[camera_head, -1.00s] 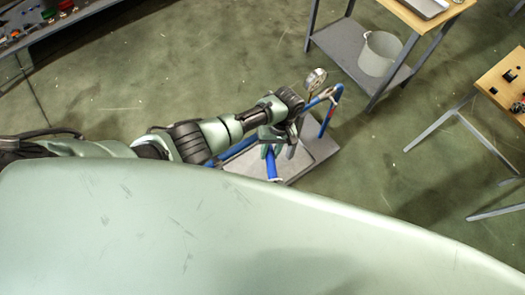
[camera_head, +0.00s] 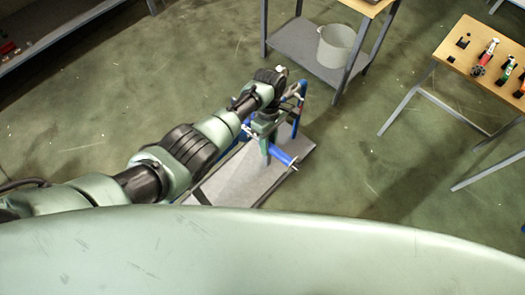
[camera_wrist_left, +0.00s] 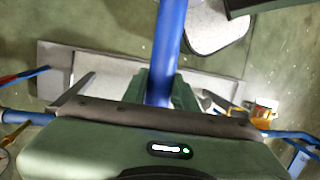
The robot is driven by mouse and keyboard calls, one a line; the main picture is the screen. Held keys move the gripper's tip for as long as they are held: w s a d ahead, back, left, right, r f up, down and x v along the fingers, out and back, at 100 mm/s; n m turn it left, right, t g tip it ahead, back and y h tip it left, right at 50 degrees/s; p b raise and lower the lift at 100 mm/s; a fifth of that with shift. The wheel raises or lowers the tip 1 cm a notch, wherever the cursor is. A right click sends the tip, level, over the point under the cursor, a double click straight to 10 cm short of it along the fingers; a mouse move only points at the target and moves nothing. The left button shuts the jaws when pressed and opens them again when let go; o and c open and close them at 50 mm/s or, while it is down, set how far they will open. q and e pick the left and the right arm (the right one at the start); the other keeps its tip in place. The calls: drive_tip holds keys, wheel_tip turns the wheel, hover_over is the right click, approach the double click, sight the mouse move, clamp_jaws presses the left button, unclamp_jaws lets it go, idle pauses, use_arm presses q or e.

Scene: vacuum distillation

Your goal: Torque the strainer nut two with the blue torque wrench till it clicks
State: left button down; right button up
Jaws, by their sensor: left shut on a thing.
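My left gripper (camera_head: 266,142) reaches in from the left over a grey base plate and is shut on a blue rod-like handle (camera_head: 284,157), which looks like the blue torque wrench. The handle sticks out of the jaws to the lower right in the head view. In the left wrist view the blue wrench (camera_wrist_left: 169,45) runs up from between the green fingers of the gripper (camera_wrist_left: 168,96). The wrench's working end is hidden, and I cannot make out strainer nut two or whether the wrench sits on it. My right gripper is not in view.
Blue piping (camera_head: 299,100) stands on the grey base plate (camera_head: 240,182) around the gripper. A grey shelf (camera_head: 300,50) with a white bucket (camera_head: 336,46) stands behind. A wooden table (camera_head: 460,52) with several tools is at right. Open floor lies between.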

use_arm(q)
drive_tip(key=shift+r, duration=0.1)
drive_tip(key=shift+s+a+r+p, duration=0.2)
drive_tip(key=shift+s+p, duration=0.1)
drive_tip(key=shift+p, duration=0.4)
drive_tip(key=shift+s+a+m+p, duration=0.25)
drive_tip(key=shift+s+m+p, duration=0.05)
drive_tip(key=shift+m+p, duration=0.15)
drive_tip(key=shift+s+a+f+m+y+p, duration=0.2)
drive_tip(key=shift+s+a+m+y+p, duration=0.1)
drive_tip(key=shift+s+a+m+p, duration=0.4)
drive_tip(key=shift+d, duration=0.1)
drive_tip(key=s+a+m+p, duration=0.2)
drive_tip(key=p, duration=0.1)
drive_tip(key=shift+a+y, duration=0.25)
drive_tip(key=shift+y, duration=0.05)
